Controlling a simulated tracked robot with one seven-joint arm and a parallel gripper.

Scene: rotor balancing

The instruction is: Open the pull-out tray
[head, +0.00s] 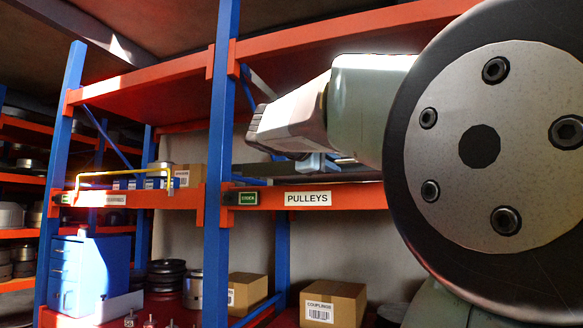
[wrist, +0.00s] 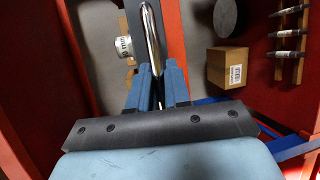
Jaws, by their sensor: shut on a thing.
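The pull-out tray (head: 350,175) shows in the head view as a dark grey strip on the PULLEYS shelf, mostly hidden behind my arm. My gripper (head: 318,163) is at its front. In the wrist view a shiny metal bar handle (wrist: 152,35) runs down between the two blue fingers of my gripper (wrist: 160,85). The fingers are shut on this handle. A dark grey panel beside the handle (wrist: 133,15) looks like part of the tray. The tray's inside is hidden.
An orange shelf beam with a PULLEYS label (head: 307,198) lies below the gripper, and a blue upright (head: 221,150) stands left of it. Cardboard boxes (head: 333,303) sit on the lower shelf. A blue drawer cabinet (head: 85,272) stands at the lower left.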

